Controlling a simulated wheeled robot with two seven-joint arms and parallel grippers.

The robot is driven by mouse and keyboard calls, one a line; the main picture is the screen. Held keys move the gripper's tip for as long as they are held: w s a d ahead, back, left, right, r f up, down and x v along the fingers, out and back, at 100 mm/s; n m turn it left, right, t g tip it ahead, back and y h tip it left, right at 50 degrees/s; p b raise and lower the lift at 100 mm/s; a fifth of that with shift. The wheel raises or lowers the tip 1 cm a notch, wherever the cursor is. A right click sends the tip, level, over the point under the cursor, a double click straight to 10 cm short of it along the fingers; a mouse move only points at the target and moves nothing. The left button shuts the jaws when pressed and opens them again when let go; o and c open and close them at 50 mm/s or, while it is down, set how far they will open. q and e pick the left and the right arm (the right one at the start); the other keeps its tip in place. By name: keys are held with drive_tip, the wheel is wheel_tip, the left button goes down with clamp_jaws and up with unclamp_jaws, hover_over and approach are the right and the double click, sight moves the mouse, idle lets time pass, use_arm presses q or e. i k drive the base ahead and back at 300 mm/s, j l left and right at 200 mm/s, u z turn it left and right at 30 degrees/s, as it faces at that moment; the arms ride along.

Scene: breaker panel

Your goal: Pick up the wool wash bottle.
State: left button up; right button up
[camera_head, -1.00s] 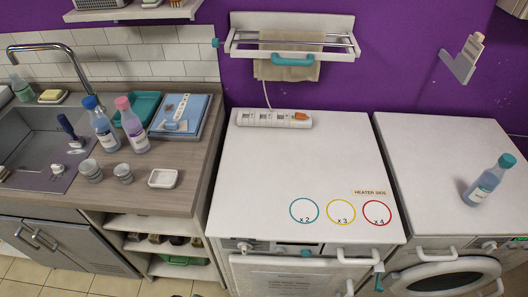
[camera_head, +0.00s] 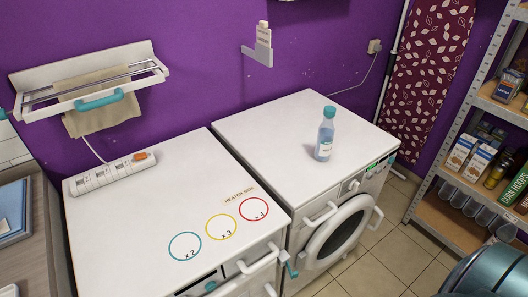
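A clear bluish bottle with a teal cap (camera_head: 324,135) stands upright on top of the right-hand white front-loading machine (camera_head: 270,125). It has a white label, too small to read, so I cannot tell for sure that it is the wool wash. Nothing touches it. Neither of my grippers is in view.
The left white machine (camera_head: 150,215) has coloured rings on top and a power strip (camera_head: 112,173) at its back. A towel rack (camera_head: 85,88) and a grey wall bracket (camera_head: 258,54) hang above. A stocked shelf unit (camera_head: 455,190) stands right. The top around the bottle is clear.

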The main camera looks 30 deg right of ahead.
sight(326, 130)
drive_tip(key=z, duration=1.65)
drive_tip(key=k+j, duration=0.3)
drive_tip(key=k, duration=0.05)
